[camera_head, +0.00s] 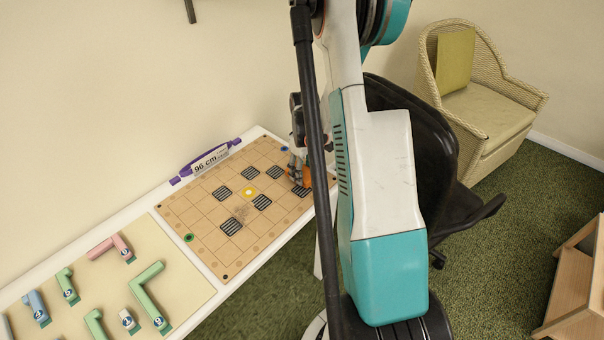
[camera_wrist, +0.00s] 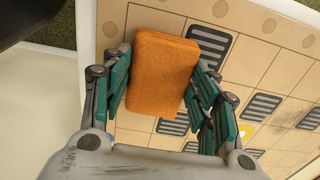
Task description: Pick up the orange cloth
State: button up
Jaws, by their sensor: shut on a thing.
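The orange cloth (camera_wrist: 162,72) is a thick, flat pad with rounded corners. In the wrist view it lies between the teal pads of my gripper (camera_wrist: 160,95), which is shut on it. In the head view only a small orange part of the cloth (camera_head: 307,174) shows beside my gripper (camera_head: 297,172), at the far right end of the board. My arm hides much of that spot. I cannot tell whether the cloth touches the board or is just above it.
The tan grid board (camera_head: 205,205) with striped squares lies on a narrow white table. A purple-ended "96 cm" sign (camera_head: 210,158) lies along its back edge. A tray (camera_head: 185,285) of coloured angled pieces is at the left. A black chair (camera_head: 455,205) stands close by on the right.

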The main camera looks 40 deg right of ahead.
aim_at(304, 172)
notch_tip(304, 172, up, 20)
jog(key=p, duration=0.6)
jog(key=shift+p, duration=0.35)
